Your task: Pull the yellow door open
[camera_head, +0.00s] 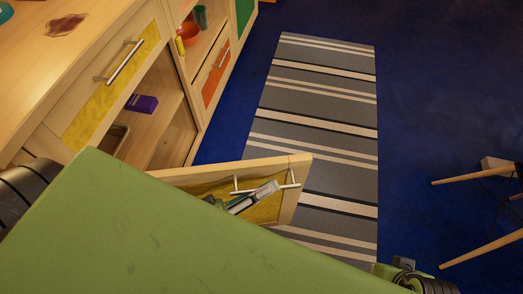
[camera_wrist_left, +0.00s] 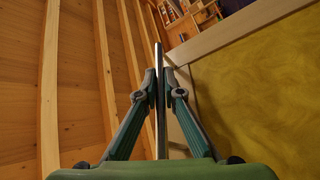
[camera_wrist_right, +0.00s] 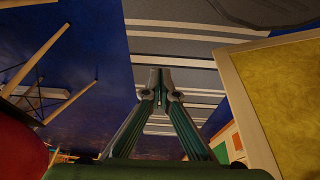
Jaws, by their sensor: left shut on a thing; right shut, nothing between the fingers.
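The yellow door (camera_head: 210,187) stands swung out from the low wooden cabinet, well clear of its opening. It also fills the right side of the left wrist view (camera_wrist_left: 250,100). Its metal bar handle (camera_head: 241,190) is on the outer face near the free edge. My left gripper (camera_head: 266,189) is shut on this handle; in the left wrist view its fingers close around the bar (camera_wrist_left: 158,53). My right gripper (camera_wrist_right: 160,86) is shut and empty over the striped rug, apart from the yellow panel (camera_wrist_right: 295,110) at the right of its view. My green body hides the lower part of the door.
The open compartment holds a purple box (camera_head: 141,103). Above it is a shut yellow drawer (camera_head: 112,90). An orange drawer (camera_head: 215,75) is farther along. Wooden furniture legs (camera_head: 475,173) stand at the right.

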